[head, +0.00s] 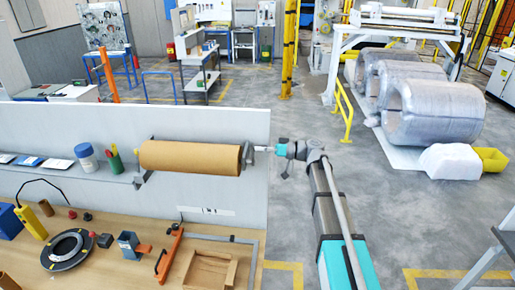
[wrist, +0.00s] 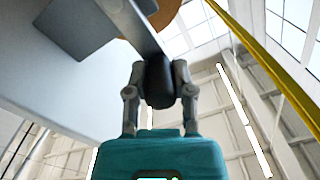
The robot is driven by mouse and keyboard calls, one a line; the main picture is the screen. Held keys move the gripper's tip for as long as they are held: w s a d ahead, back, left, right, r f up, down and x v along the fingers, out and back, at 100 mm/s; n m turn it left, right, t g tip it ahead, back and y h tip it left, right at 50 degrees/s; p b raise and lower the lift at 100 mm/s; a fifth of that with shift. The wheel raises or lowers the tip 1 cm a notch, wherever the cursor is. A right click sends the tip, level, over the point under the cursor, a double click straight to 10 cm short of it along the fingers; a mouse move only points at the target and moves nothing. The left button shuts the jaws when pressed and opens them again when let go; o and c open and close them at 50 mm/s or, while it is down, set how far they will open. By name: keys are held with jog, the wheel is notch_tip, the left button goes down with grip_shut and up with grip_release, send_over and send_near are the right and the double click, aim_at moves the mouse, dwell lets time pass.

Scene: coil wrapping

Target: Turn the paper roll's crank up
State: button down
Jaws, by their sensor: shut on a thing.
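My gripper (head: 272,148) reaches the crank from the right. In the wrist view, my gripper (wrist: 159,70) is shut on the dark crank handle (wrist: 159,88), with one finger on each side. The grey crank arm (wrist: 135,22) runs up and left from the handle. A bit of the paper roll (wrist: 166,13) shows behind it. The head view shows the crank's angle only poorly.
A grey shelf (head: 70,174) with a blue-lidded jar (head: 87,158) and a green cup (head: 116,162) is left of the roll. The workbench (head: 110,265) below holds tools, a black ring (head: 68,250) and a cardboard box (head: 209,270). Open floor lies right of the wall.

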jog(key=shift+f, duration=0.1)
jog(key=shift+c, duration=2.3)
grip_release()
jog(key=shift+d, duration=0.1)
jog(key=d, duration=1.2)
jog(key=shift+s, duration=0.3)
jog(key=shift+a, duration=0.1)
